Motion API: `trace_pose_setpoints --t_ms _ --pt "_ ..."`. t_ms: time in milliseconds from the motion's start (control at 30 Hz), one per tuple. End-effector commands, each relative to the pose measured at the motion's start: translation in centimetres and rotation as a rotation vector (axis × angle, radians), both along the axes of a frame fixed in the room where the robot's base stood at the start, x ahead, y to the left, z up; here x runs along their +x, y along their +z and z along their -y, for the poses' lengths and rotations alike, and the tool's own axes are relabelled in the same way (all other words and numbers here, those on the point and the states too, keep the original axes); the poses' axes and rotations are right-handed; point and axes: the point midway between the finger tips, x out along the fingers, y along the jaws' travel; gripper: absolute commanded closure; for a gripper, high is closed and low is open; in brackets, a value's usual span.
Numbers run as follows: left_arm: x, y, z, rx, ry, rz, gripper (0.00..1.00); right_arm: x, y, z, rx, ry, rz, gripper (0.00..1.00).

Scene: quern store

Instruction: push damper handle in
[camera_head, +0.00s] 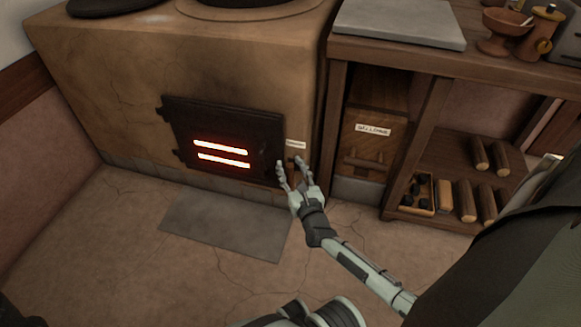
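A small pale label (296,144) is on the stove front, just right of the dark firebox door (230,138). Below it is a small dark piece that looks like the damper handle (292,158), partly hidden by my fingers. How far it sticks out cannot be told. My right gripper (290,164) reaches up from the lower right, with its two fingers spread apart, one on each side of this spot. Whether they touch the handle is unclear. My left gripper is not in view.
Two glowing slots (222,154) show in the firebox door. A grey plate (226,225) lies on the floor before the stove (110,100). To the right, a wooden bench (470,62) has a labelled drawer front (362,145) and a shelf with logs (466,201).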

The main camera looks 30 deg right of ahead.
Motion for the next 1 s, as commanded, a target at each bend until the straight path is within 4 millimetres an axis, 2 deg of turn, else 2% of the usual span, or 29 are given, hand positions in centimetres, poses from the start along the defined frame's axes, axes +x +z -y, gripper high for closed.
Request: trace_pose_setpoints --t_ms 200,333,733,900,1000 --pt "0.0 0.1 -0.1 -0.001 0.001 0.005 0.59 -0.2 -0.1 -0.2 0.000 0.002 -0.001 0.59" --pt "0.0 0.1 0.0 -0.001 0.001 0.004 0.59 -1.2 -0.2 -0.5 0.001 0.002 -0.003 0.59" --pt "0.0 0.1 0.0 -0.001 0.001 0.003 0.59 -9.0 -0.1 -2.6 0.001 0.002 -0.003 0.59" --pt "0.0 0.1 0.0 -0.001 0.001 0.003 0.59 -11.0 -0.1 -3.1 0.001 0.001 -0.002 0.59" --pt "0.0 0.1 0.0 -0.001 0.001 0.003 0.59 -11.5 0.0 -3.3 0.000 0.000 0.000 0.59"
